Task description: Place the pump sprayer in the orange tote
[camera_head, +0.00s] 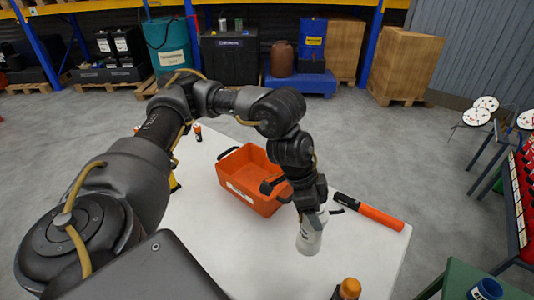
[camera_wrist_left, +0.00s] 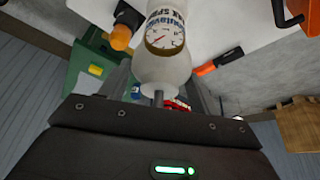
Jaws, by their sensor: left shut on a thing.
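The pump sprayer (camera_head: 309,238) is a white bottle hanging below my left gripper (camera_head: 312,208) in the head view, over the white table. My left gripper is shut on its upper part, which the fingers mostly hide. In the left wrist view the sprayer (camera_wrist_left: 163,66) shows its white body with a printed label and dial. The orange tote (camera_head: 235,190) stands on the table left of the sprayer, with dark handles and a white label. It looks empty where I can see inside; my gripper overlaps its right side. My right gripper is not in view.
An orange and black torch-like tool (camera_head: 378,214) lies right of the sprayer. An orange-topped object (camera_head: 349,288) stands at the near edge. A small orange and black item (camera_head: 198,132) stands beyond the tote.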

